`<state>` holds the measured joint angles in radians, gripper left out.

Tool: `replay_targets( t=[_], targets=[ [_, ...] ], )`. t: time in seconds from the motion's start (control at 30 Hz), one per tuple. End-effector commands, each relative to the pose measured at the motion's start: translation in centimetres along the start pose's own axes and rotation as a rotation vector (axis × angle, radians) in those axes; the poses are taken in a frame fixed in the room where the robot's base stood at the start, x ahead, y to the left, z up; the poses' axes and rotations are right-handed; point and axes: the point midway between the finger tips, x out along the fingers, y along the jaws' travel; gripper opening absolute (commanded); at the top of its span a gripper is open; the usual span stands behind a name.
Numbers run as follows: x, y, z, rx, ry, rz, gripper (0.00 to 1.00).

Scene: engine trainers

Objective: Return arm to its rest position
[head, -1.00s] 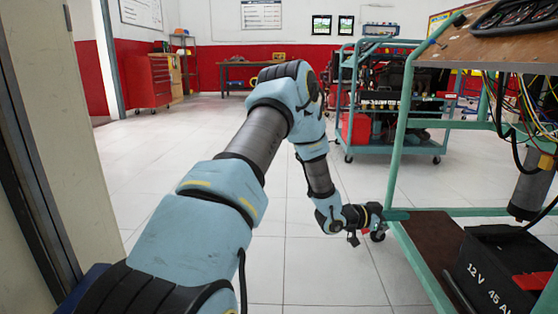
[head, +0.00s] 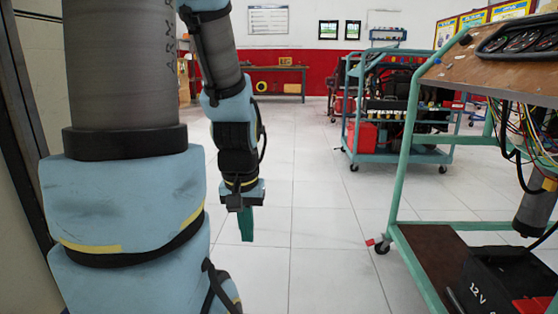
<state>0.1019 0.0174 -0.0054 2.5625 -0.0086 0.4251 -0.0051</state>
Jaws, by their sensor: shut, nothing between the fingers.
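My arm rises close in front of the camera on the left side of the head view, with its forearm hanging down in the middle left. My gripper (head: 246,222) hangs at the end of it, pointing down over the open floor. Its fingers show as a narrow green-teal shape with no gap visible between them. It is shut and holds nothing. It is well apart from the green trolley (head: 399,165) on the right.
The trolley carries a gauge panel (head: 516,40), hanging wires and a black 12 V battery (head: 495,280). A second engine trolley (head: 400,158) stands farther back. A workbench (head: 278,76) is at the far wall. A doorway edge (head: 22,120) is close on the left. The middle floor is clear.

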Motion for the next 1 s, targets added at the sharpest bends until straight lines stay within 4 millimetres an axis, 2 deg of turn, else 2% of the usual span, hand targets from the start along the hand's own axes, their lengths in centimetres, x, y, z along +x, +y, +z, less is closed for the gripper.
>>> replay_targets(
  t=[0.03,0.37,1.0],
  targets=[
    [-1.7,0.0,-0.1,-0.002,-0.002,0.001,0.0],
    [-8.5,0.1,-1.3,0.004,0.001,-0.001,0.0],
    [-28.4,0.2,-4.1,0.005,0.002,-0.001,0.0]
  ],
)
